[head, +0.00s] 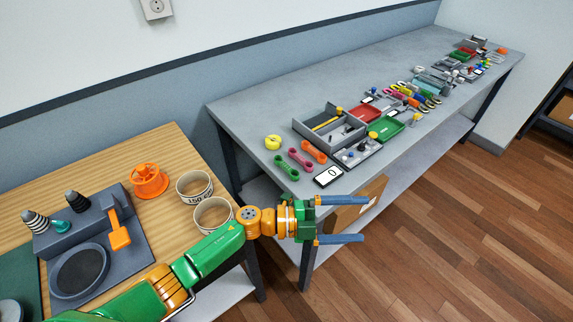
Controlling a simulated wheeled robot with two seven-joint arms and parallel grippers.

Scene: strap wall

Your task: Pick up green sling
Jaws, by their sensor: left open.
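The green sling (287,167) is a small looped band lying flat near the left front part of the long grey bench (262,112). A pink sling (300,159) and an orange sling (314,151) lie beside it, up and to the right. My left gripper (363,220) is open and empty, its two blue fingers pointing right. In the picture it is below and to the right of the green sling, apart from it, in front of the bench's front edge. My right gripper is not in view.
A yellow tape roll (273,142), a grey bin (339,118) and a white label marked 0 (329,176) are near the slings. Trays and tools continue along the bench. A wooden table (110,161) on the left holds rings and an orange spool (149,180). Bare floor lies right.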

